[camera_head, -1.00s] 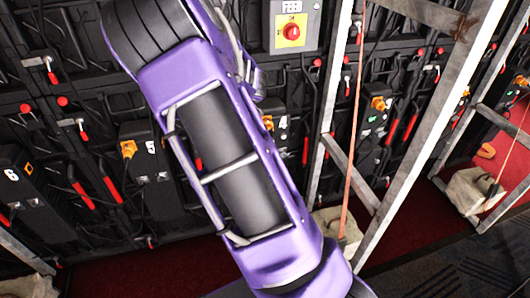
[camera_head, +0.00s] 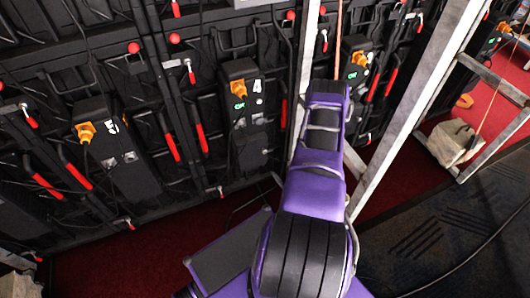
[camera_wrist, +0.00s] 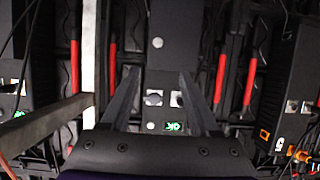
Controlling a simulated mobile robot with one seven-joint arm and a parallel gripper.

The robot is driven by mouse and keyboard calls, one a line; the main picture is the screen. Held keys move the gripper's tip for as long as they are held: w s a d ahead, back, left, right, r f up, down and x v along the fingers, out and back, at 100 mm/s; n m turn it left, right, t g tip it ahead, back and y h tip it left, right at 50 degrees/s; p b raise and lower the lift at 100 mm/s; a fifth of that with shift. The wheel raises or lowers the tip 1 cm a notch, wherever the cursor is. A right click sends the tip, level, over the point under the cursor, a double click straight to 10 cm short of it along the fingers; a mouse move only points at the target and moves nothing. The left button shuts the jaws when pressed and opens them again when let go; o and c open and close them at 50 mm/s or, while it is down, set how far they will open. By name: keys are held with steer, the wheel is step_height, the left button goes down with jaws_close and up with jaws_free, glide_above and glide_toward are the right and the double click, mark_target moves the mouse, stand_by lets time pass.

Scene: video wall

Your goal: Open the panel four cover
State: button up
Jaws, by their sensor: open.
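Panel four (camera_head: 240,95) is a tall dark box on the wall, marked 4, with an orange plug and a green OK light. A plain dark cover (camera_head: 253,152) is on its lower part and looks shut. In the wrist view, which appears upside down, the cover (camera_wrist: 157,30) is at the top with a round pale knob (camera_wrist: 157,42). Two sockets and the green light show below it. My gripper (camera_wrist: 158,75) is open and empty, its fingers spread either side of the box in the picture. I cannot tell the gap to the cover. The fingers cannot be made out in the head view.
A metal frame post (camera_head: 304,90) stands just right of panel four and also shows in the wrist view (camera_wrist: 90,55). Panel five (camera_head: 110,150) is to the left. Red-handled levers (camera_head: 200,138) flank the boxes. Red carpet lies below.

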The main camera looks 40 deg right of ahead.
mark_target(265, 152)
steer(key=b+x, duration=0.1)
steer(key=x, duration=0.4)
steer(key=b+x, duration=0.1)
steer(key=x, duration=0.5)
steer(key=b+x, duration=0.1)
steer(key=x, duration=0.5)
steer(key=shift+s+d+f, duration=0.1)
steer(key=shift+d+f, duration=0.15)
steer(key=shift+d, duration=0.05)
jaws_close()
stand_by(0.7)
